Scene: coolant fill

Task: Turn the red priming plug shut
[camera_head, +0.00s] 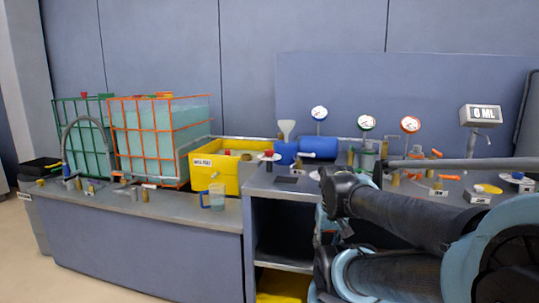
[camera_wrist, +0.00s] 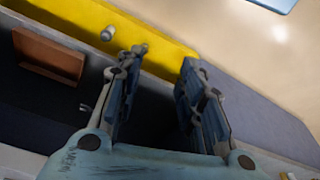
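I cannot tell for sure which part is the red priming plug. No red plug shows there. In the head view my arm covers part of the right bench, and I cannot make out the gripper.
Two caged coolant tanks (camera_head: 165,130) stand on the left bench. A yellow tub (camera_head: 228,174) and a clear jug (camera_head: 217,197) are near the middle. Gauges (camera_head: 365,123) and a display (camera_head: 481,114) stand at the back right. A brown block (camera_wrist: 48,54) shows in the wrist view.

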